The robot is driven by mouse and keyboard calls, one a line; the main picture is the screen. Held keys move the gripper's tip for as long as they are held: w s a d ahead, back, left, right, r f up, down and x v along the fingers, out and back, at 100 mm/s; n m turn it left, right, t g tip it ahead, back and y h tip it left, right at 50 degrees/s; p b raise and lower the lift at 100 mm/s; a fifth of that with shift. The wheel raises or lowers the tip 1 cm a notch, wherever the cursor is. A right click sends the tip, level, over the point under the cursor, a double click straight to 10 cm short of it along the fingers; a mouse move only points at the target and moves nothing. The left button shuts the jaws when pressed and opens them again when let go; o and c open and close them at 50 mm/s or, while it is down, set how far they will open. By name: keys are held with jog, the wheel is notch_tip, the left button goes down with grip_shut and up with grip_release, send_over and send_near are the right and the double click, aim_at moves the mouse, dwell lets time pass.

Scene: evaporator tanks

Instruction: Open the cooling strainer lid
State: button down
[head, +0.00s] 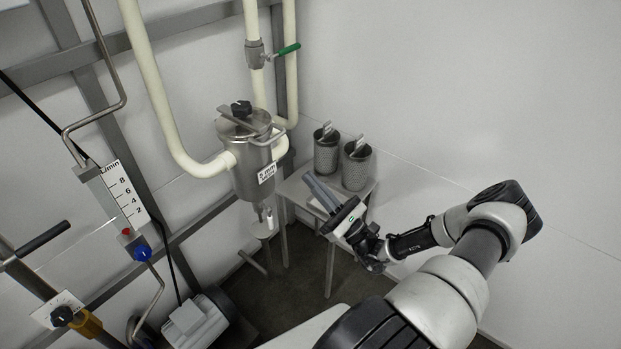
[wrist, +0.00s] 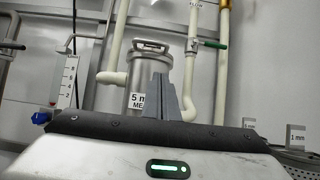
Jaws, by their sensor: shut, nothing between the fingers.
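The cooling strainer (head: 250,165) is a steel canister with a white label, set among cream pipes left of centre in the head view.
Two mesh baskets (head: 326,152) (head: 356,166) with tags stand on a small steel table (head: 298,190) near my gripper. A green-handled valve (head: 288,49) is on the pipe above. A flow gauge (head: 125,194) and a motor (head: 195,325) are at the left. The right wall is clear.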

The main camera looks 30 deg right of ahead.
jog(key=w+a+r, duration=0.3)
jog(key=w+r, duration=0.3)
jog(key=r, duration=0.2)
jog(key=shift+w+b, duration=0.3)
jog(key=shift+b, duration=0.1)
